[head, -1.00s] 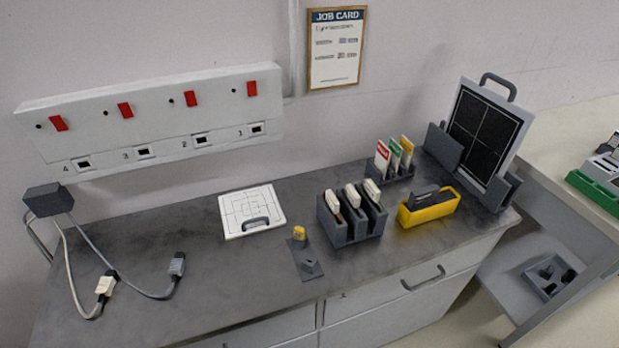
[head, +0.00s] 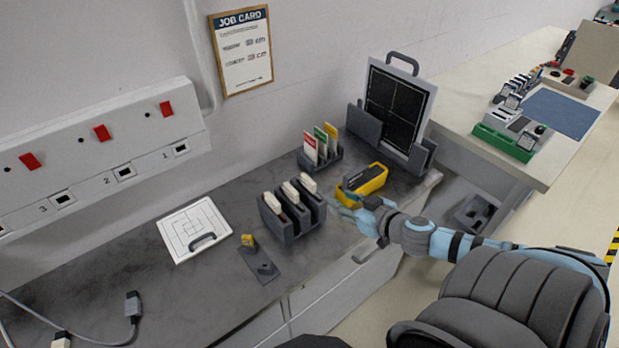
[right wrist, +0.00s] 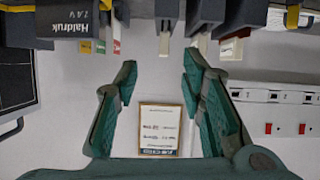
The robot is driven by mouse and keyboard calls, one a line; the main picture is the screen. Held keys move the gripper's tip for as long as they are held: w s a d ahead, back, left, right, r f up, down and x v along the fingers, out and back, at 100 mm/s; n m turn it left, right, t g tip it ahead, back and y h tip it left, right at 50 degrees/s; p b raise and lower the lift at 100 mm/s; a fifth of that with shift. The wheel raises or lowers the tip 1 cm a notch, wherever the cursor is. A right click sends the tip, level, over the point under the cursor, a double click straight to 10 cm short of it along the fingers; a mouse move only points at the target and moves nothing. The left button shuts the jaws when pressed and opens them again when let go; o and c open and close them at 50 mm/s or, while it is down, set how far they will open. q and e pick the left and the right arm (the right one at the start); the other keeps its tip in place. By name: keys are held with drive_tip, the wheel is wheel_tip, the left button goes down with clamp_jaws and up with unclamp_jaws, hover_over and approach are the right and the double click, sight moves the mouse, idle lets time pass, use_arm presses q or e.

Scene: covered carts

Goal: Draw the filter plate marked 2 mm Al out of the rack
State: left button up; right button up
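A dark rack (head: 276,221) with several slots stands mid-bench and holds cream-ended plates (head: 308,183). A smaller dark rack (head: 331,161) behind it holds plates with red (head: 310,146), green (head: 320,139) and yellow ends. I cannot read 2 mm Al on any plate. My right gripper (head: 345,206) is right of the front rack, near its front side and apart from it. In the right wrist view it is open and empty (right wrist: 158,70). A cream plate end (right wrist: 164,42) shows beyond and between its fingers. My left gripper is not in view.
A yellow tray (head: 372,186) with a dark handled block is close beside my right gripper. A dark gridded panel (head: 396,110) stands behind. A white board (head: 195,228) and a small dark plate with a yellow piece (head: 247,240) lie left. Cables (head: 95,340) lie front left.

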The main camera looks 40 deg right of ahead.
drive_tip(key=a+r, duration=0.1)
drive_tip(key=b, duration=0.5)
approach(309, 180)
drive_tip(key=shift+y, duration=0.3)
drive_tip(key=w+f, duration=0.1)
drive_tip(key=f, duration=0.1)
drive_tip(key=w+f, duration=0.2)
drive_tip(key=shift+w+d, duration=0.1)
drive_tip(key=shift+w, duration=0.9)
drive_tip(key=w+b, duration=0.1)
drive_tip(key=w, duration=0.1)
drive_tip(key=w+b, duration=0.1)
drive_tip(key=w, duration=0.1)
drive_tip(key=shift+w+d+f, duration=0.15)
drive_tip(key=shift+d, duration=0.05)
drive_tip(key=shift+w, duration=0.35)
drive_tip(key=shift+s, duration=0.1)
clamp_jaws()
